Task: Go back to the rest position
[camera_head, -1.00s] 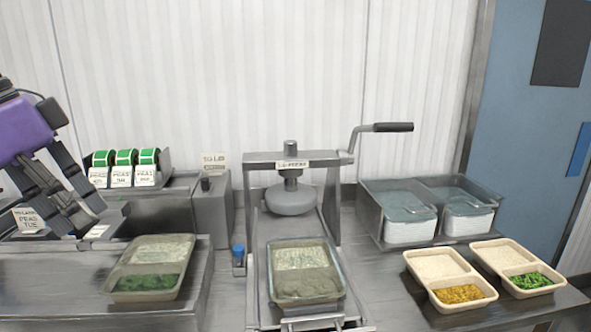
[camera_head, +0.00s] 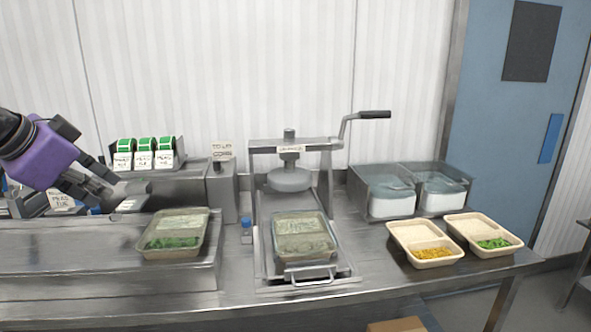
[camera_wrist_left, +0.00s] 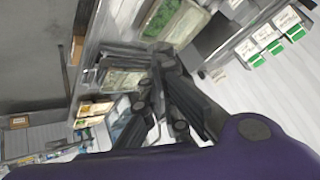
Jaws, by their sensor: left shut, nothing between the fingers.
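My left gripper (camera_head: 116,190) comes in from the left in the head view, with a purple body and dark fingers. It is shut and empty, left of the sealed tray with green peas (camera_head: 176,236) and below the label rolls (camera_head: 146,154). In the left wrist view its dark fingers (camera_wrist_left: 160,62) are together, with trays and the label rolls beyond them. A label card (camera_head: 62,201) shows partly behind the fingers. My right gripper is not in view.
A press (camera_head: 290,180) with a crank handle stands mid-bench, a covered tray (camera_head: 303,237) beneath it. To its right are two clear-lidded bins (camera_head: 388,196) and two open trays, one with corn (camera_head: 432,254), one with peas (camera_head: 492,243). The front of the steel bench (camera_head: 130,303) is clear.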

